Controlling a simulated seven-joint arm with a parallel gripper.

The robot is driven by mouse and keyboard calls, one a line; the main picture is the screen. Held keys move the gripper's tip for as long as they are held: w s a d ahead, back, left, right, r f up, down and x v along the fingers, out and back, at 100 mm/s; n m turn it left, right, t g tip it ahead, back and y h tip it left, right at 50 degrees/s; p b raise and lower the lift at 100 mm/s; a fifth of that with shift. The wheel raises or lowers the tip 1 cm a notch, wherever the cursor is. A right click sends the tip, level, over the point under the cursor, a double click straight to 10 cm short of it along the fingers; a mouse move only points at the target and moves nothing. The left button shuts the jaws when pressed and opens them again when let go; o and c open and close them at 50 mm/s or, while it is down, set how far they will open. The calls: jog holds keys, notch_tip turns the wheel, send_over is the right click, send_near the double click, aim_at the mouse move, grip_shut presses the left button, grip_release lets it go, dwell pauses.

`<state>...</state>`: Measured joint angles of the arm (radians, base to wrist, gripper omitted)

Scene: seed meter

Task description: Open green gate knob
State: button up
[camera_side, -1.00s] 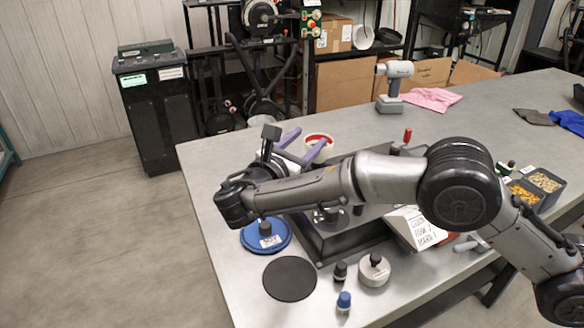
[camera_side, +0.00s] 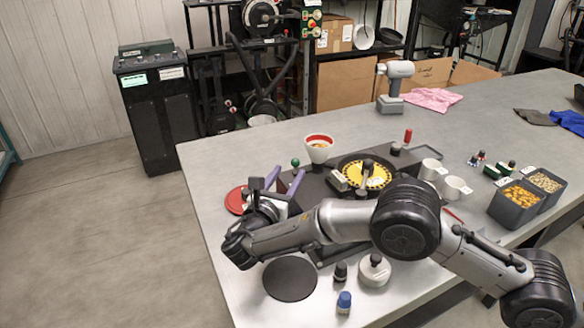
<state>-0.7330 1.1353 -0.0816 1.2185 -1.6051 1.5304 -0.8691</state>
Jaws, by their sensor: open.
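A small round green knob (camera_side: 295,162) shows at the back left of the dark seed meter base (camera_side: 318,184). My gripper (camera_side: 289,171) has two purple fingers spread apart, with nothing seen between them. In the picture the knob sits just beyond the fingertips, near the right one; I cannot tell the gap in depth. A yellow disc with a dark toothed pattern (camera_side: 378,181) lies on the base. My arm hides the front of the base.
A black round pad (camera_side: 290,280), a blue-capped bottle (camera_side: 344,302) and a white knobbed weight (camera_side: 374,271) are in front. White mugs (camera_side: 455,188) and seed bins (camera_side: 514,207) stand to the right.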

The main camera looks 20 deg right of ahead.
aim_at(294, 165)
jog(key=shift+x, duration=1.85)
grip_shut()
